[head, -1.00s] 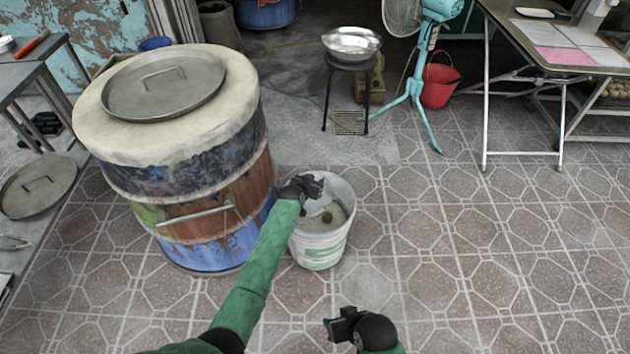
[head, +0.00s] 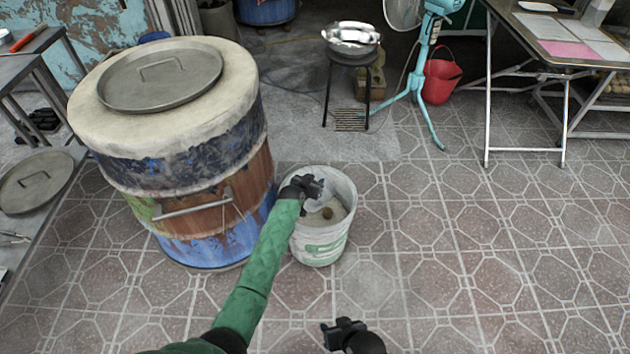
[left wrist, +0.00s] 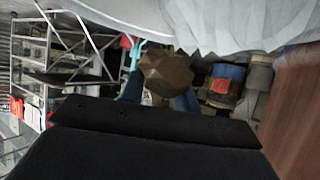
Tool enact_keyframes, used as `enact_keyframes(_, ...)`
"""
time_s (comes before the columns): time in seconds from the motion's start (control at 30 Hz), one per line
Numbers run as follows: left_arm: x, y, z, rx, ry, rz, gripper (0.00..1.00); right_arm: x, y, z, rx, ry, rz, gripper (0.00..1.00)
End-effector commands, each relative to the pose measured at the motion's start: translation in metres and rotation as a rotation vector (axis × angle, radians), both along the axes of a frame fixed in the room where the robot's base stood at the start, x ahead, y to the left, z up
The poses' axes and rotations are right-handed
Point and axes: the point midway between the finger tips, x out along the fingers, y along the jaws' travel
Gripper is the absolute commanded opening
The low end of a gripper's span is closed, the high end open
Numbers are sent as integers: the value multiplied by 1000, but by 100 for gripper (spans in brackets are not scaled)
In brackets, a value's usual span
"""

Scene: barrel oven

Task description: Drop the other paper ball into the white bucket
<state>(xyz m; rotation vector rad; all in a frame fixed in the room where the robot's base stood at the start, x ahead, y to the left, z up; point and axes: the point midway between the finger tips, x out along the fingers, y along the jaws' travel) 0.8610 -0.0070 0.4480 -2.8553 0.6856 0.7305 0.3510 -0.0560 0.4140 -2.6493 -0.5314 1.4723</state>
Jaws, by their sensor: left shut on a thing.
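The white bucket (head: 322,246) stands upright on the tiled floor, right of the barrel oven. A small brown paper ball (head: 327,213) lies inside it on a pale bottom. My left gripper (head: 312,188) is over the bucket's opening, near its left rim. In the left wrist view a crumpled brown paper ball (left wrist: 167,77) sits at the gripper's fingers, and the gripper is shut on it. The hand hides this ball in the head view. My right gripper (head: 340,330) is low in the picture, in front of the bucket and apart from it; its jaw gap is unclear.
The barrel oven (head: 205,185) with a metal lid (head: 160,82) stands close left of the bucket. A stool (head: 350,62) with a metal bowl, a teal fan (head: 425,75) and a red bucket (head: 441,80) are behind. A folding table (head: 550,45) is at right. The floor at right is clear.

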Motion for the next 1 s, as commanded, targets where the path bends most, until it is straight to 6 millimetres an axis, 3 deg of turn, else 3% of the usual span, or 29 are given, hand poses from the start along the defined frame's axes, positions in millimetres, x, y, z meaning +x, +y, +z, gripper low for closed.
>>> enact_keyframes(0.2, 0, 0, -5, 0, 0, 0, 10, -1, 0, -18, 2, -15, -6, 36)
enact_keyframes(0.63, 0, 0, -6, 0, 0, 0, 10, -2, 1, -22, 5, -19, -7, 36)
enact_keyframes(0.67, 0, 0, -6, 0, 0, 0, 34, -2, 1, -22, 5, -19, -7, 36)
enact_keyframes(0.77, 0, 0, -6, 0, 0, 0, 54, -2, 1, -22, 5, -19, -7, 36)
enact_keyframes(1.0, 0, 0, -6, 0, 0, 0, 56, -2, 1, -22, 5, -18, -7, 36)
